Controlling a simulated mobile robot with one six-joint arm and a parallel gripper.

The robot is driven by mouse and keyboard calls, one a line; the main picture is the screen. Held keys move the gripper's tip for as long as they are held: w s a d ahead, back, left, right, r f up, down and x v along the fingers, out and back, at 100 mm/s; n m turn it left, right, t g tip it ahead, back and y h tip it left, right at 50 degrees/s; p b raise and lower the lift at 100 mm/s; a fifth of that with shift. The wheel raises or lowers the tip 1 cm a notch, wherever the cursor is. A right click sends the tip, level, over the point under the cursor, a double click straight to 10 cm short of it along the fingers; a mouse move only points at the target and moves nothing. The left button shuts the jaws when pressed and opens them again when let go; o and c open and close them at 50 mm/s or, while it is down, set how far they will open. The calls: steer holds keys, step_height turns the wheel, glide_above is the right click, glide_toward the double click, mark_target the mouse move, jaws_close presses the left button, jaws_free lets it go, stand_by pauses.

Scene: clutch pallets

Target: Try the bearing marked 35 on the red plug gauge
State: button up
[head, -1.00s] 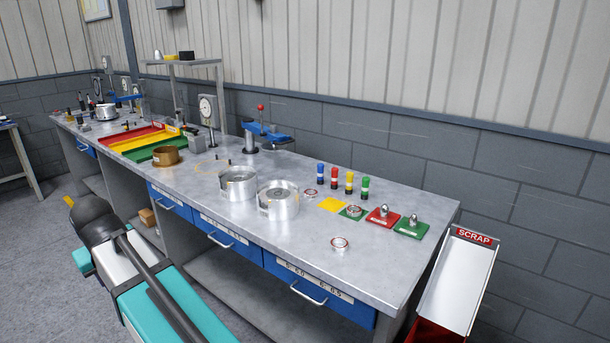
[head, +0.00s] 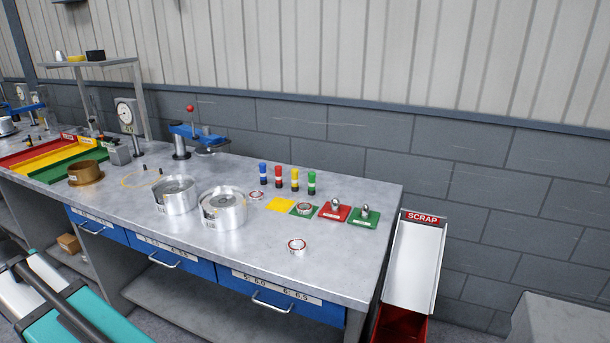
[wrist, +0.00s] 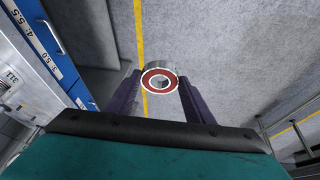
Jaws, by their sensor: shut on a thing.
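My gripper (wrist: 160,82) is shut on a bearing (wrist: 160,73) with a red ring on its face, held out over the grey floor in the wrist view; no number on it can be read. In the head view the red plug gauge (head: 278,178) stands upright on the bench, in a row between a blue one (head: 263,174) and a yellow one (head: 295,180), with a green one (head: 311,183) at the end. My gripper is well away from this row and does not show in the head view.
More bearings lie on the bench (head: 340,260): one near the front (head: 297,247), one by the gauges (head: 255,195), one on a green mat (head: 304,209). Two large metal cylinders stand to the left. A scrap chute (head: 415,265) stands beyond the bench's right end.

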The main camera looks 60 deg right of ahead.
steer(key=shift+d, duration=0.1)
